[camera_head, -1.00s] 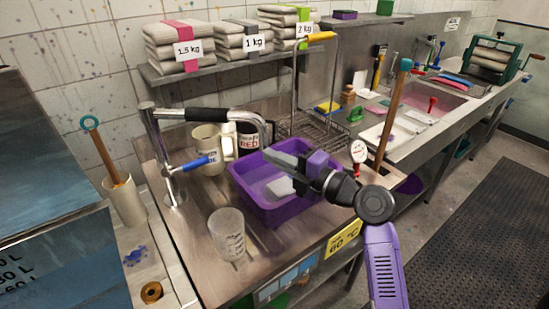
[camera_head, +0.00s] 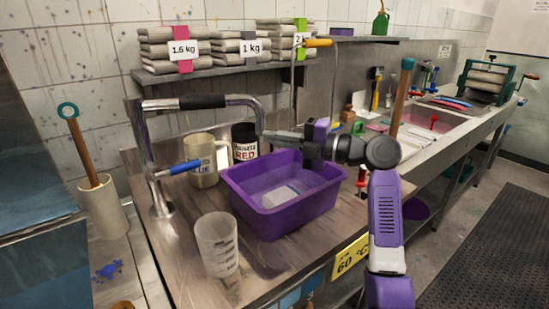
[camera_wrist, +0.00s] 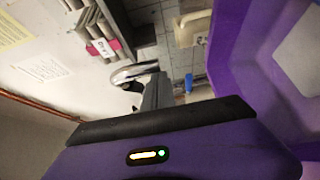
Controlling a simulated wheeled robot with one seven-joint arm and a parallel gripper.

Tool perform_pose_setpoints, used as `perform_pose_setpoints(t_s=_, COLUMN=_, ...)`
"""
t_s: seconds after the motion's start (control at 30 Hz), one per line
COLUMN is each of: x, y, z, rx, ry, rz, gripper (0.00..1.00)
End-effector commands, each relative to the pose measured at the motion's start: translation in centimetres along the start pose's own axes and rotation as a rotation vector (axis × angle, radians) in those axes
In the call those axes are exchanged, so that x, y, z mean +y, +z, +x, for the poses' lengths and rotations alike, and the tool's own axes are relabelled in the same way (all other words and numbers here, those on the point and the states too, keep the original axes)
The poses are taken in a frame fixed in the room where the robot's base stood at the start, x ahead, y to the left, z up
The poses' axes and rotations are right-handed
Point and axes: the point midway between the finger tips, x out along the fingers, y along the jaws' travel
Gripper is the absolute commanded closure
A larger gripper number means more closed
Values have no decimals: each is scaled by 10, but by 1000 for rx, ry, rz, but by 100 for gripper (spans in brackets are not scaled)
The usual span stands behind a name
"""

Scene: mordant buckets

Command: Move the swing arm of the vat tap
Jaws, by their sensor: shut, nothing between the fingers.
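The vat tap (camera_head: 150,165) is a chrome post at the left of the steel bench, with a blue lever. Its swing arm (camera_head: 240,98) reaches right, has a black sleeve (camera_head: 203,102), and bends down at its end above the purple tub (camera_head: 265,215). In the wrist view part of the chrome arm (camera_wrist: 133,73) shows beyond the fingers. My gripper (camera_head: 270,136) is shut and empty above the tub's back edge, its tips close to the arm's down-turned end. I cannot tell whether they touch.
A clear measuring beaker (camera_head: 217,245) stands in front. A shelf with weighted cloth stacks (camera_head: 175,50) hangs above. A wooden-handled tool (camera_head: 400,95) rises at right.

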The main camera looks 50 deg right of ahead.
Motion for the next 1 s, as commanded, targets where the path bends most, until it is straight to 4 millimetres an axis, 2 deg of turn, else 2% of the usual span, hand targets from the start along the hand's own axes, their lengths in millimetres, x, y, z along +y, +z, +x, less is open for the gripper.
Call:
perform_pose_setpoints(t_s=0.03, x=-6, y=6, z=2, rx=14, ry=2, rz=-2, gripper=100)
perform_pose_setpoints(t_s=0.5, x=-1, y=42, z=25, rx=61, ry=0, rz=-2, gripper=100)
perform_pose_setpoints(t_s=1.0, x=2, y=45, z=24, rx=59, ry=0, rz=-2, gripper=100)
